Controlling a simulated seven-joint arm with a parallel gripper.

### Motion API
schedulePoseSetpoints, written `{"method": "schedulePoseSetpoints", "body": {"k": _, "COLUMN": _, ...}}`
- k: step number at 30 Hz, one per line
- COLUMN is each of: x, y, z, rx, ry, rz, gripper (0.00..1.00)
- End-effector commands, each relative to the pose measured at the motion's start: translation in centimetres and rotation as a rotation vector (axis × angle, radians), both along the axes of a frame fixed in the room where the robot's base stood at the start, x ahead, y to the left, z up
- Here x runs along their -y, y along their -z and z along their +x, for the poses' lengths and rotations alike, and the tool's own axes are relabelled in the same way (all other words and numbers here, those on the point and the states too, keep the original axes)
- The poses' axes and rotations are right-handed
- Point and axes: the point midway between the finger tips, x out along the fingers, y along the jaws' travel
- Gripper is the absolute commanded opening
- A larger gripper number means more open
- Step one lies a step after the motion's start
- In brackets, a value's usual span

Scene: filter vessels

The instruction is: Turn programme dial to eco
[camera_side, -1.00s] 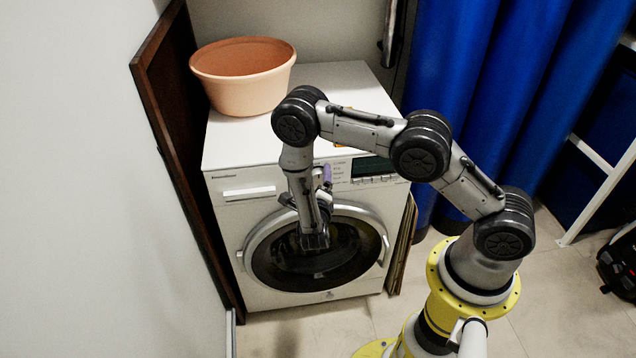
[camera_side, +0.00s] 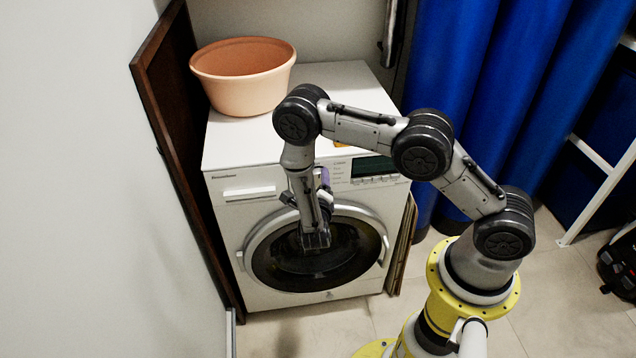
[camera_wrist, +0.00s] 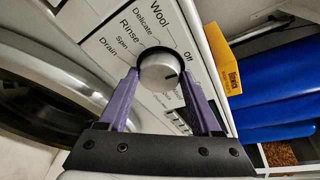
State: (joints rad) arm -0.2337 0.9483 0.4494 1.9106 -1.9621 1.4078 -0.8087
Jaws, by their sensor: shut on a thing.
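The programme dial (camera_wrist: 159,68) is a round silver knob on the washing machine's white panel in the wrist view. Its dark mark points to the lower right, below the "Off" label. Labels "Wool", "Delicate", "Rinse", "Spin" and "Drain" read clearly; the smaller labels at the lower right are partly hidden and I cannot make out "eco". My gripper (camera_wrist: 160,74) has its purple fingers on either side of the dial, shut on it. In the side view my gripper (camera_side: 324,176) is at the front panel of the washing machine (camera_side: 228,212), and my wrist hides the dial.
A terracotta tub (camera_side: 243,92) stands on the machine's top at the back left. A dark board (camera_side: 178,135) leans along its left side. The round door (camera_side: 345,262) is below my wrist. A yellow box (camera_wrist: 224,58) shows near the panel's edge. Blue curtains (camera_side: 455,75) hang at the right.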

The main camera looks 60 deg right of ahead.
Motion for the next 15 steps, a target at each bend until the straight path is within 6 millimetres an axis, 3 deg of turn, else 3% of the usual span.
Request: {"method": "schedulePoseSetpoints", "body": {"k": 15, "x": 0.23, "y": -0.15, "z": -0.26, "rx": 0.284, "ry": 0.000, "rz": 0.286, "gripper": 0.10}}
